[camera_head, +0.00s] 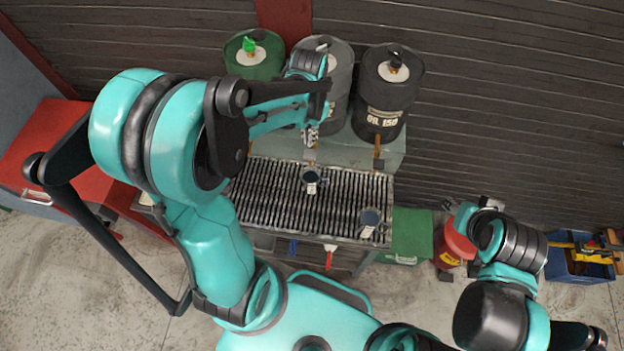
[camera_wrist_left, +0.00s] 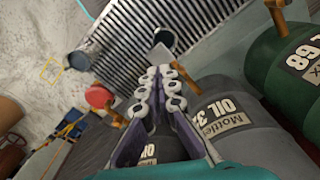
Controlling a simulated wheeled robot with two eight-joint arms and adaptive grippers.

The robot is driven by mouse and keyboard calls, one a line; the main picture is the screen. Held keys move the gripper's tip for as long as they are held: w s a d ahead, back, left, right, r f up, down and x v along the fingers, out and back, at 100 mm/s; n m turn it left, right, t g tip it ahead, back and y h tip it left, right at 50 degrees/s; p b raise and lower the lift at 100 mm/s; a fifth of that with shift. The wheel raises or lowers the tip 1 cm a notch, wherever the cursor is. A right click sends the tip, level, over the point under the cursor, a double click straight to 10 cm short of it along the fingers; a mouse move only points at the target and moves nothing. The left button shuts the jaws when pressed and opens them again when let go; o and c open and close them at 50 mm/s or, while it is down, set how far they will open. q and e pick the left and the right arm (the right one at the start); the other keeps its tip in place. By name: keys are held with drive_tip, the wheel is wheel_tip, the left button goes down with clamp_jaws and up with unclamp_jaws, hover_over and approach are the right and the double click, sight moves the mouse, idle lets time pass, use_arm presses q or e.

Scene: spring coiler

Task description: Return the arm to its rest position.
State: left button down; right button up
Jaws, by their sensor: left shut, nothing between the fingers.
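My left arm comes in from the left in the head view and reaches to the oil drums. Its gripper (camera_head: 311,134) is in front of the grey middle drum (camera_head: 340,75), above the back of the grated stand (camera_head: 262,205). In the left wrist view the gripper (camera_wrist_left: 160,78) has its fingers together with nothing between them. My right gripper (camera_head: 486,203) is at the lower right in the head view, above the floor beside the stand. It is small and partly hidden by its arm, so its jaw state is unclear.
A green drum (camera_head: 262,68) and a black drum (camera_head: 385,98) flank the grey one. Two dark mugs (camera_head: 310,175) (camera_head: 371,217) stand on the grate. A red container (camera_head: 452,246) and a blue crate (camera_head: 578,266) are on the floor at right. A red cabinet (camera_head: 38,140) is at left.

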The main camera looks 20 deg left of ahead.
idle(0.5)
use_arm(q)
drive_tip(key=shift+b, duration=0.3)
drive_tip(key=s+d+f+n+t+b, duration=0.3)
drive_tip(key=s+f+t+b, duration=0.4)
drive_tip(key=f+b, duration=0.6)
drive_tip(key=s+d+b, duration=0.1)
drive_tip(key=s+b, duration=0.1)
drive_tip(key=b, duration=0.7)
drive_tip(key=shift+s, duration=0.35)
idle(1.1)
